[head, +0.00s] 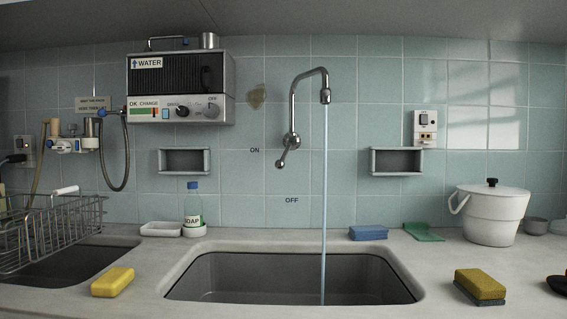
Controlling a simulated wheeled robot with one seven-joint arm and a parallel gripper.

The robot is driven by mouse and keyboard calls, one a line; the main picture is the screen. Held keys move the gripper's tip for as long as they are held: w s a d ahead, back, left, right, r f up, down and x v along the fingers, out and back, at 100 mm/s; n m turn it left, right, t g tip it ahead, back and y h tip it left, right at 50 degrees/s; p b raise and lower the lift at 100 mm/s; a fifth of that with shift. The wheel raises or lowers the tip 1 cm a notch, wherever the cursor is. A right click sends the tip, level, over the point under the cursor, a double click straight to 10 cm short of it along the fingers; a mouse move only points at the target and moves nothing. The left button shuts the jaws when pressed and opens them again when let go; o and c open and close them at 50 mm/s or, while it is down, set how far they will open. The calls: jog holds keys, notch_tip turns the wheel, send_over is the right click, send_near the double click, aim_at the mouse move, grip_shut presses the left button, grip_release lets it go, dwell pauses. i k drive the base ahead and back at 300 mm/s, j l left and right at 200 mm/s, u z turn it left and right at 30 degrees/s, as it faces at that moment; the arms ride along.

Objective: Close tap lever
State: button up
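A chrome tap (309,78) with a curved spout is fixed to the tiled wall above the sink. A thin stream of water (324,200) falls from its spout into the basin. The tap lever (283,158) hangs from the tap body and points down and slightly left. It lies between the "ON" label (255,150) at its left and the "OFF" label (291,200) below it, nearer to "ON". My gripper is not in view.
The sink (240,275) lies below the tap. A soap bottle (193,205), blue sponge (368,232), yellow sponges (113,282), white pot (492,215) and dish rack (45,230) stand around it. Wall holders (396,161) flank the tap. The space before the lever is clear.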

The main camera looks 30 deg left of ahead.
aim_at(279, 164)
jog(key=u, duration=1.45)
